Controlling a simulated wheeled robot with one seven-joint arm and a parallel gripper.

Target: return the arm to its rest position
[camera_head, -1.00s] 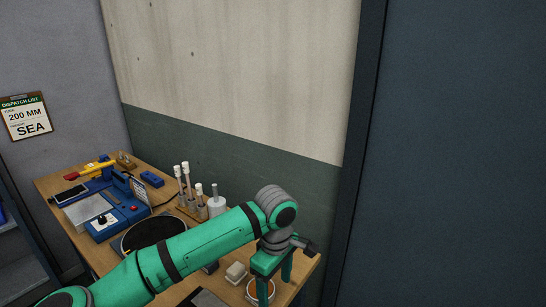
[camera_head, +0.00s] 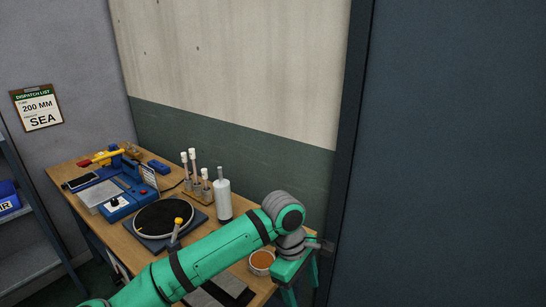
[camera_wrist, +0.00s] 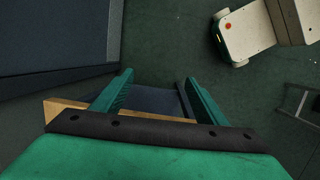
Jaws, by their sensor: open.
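My green arm reaches across the front of the wooden bench in the head view. My gripper (camera_head: 290,288) hangs at the bench's right end, pointing down, partly cut off by the frame's lower edge. In the wrist view my gripper (camera_wrist: 148,92) shows two green fingers well apart with nothing between them. Below the fingers are a strip of wooden bench edge (camera_wrist: 62,106) and the dark green floor (camera_wrist: 165,40).
The bench (camera_head: 120,237) holds a black round plate (camera_head: 163,218), a white bottle (camera_head: 223,200), a blue device (camera_head: 118,205), brushes in a holder and an orange-filled bowl (camera_head: 262,260). A dark wall panel (camera_head: 450,150) stands close right. Shelves (camera_head: 35,225) stand left.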

